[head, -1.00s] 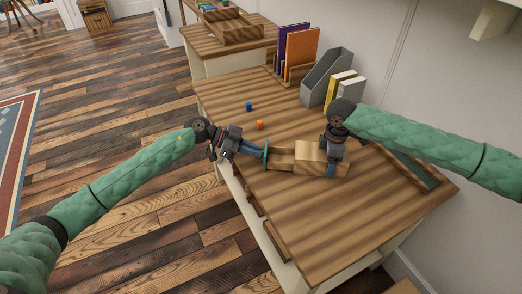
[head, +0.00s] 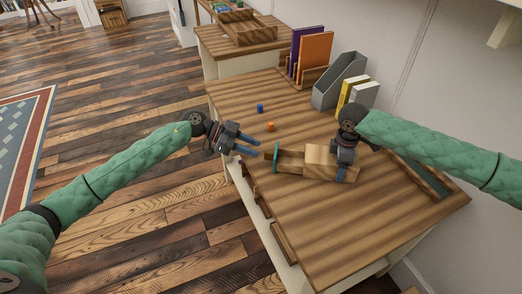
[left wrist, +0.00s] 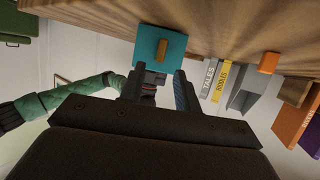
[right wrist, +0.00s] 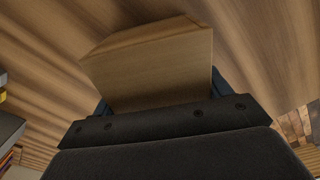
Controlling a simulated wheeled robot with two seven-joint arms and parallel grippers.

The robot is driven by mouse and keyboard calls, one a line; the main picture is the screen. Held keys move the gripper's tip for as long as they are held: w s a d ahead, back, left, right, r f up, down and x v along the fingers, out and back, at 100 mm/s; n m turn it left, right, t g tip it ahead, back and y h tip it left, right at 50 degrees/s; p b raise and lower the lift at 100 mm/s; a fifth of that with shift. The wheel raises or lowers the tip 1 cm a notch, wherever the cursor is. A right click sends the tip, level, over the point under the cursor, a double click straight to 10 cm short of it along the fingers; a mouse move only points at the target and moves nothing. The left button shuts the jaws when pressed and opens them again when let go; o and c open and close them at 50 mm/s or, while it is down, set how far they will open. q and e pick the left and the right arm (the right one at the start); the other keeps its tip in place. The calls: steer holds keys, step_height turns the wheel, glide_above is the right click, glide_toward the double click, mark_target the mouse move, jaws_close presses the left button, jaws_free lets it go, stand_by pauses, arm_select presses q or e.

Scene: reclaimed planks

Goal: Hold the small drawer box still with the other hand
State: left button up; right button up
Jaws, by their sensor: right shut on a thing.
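The small wooden drawer box (head: 319,156) lies on the desk with its drawer (head: 290,159) pulled out to the left. The drawer's teal front (head: 276,152) has a wooden knob, clear in the left wrist view (left wrist: 162,50). My right gripper (head: 341,172) is shut on the box's right end; the box's pale face fills the space between its fingers in the right wrist view (right wrist: 155,65). My left gripper (head: 256,148) is open and empty, just left of the teal front, its fingers pointing at it. The drawer's inside is too small to make out.
An orange cube (head: 270,127) and a blue cube (head: 260,108) lie behind the drawer. A grey file holder (head: 340,80), yellow and white books and a rack with orange and purple folders (head: 315,52) line the back.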

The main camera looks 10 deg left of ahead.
arm_select(q)
steer(key=v, duration=0.7)
steer(key=shift+a, duration=0.1)
arm_select(e)
steer(key=o, duration=1.2)
step_height(320, 180, up, 7)
steer(key=p, duration=0.7)
steer(key=shift+p, duration=0.3)
arm_select(q)
step_height(320, 180, up, 7)
steer(key=shift+r, duration=0.25)
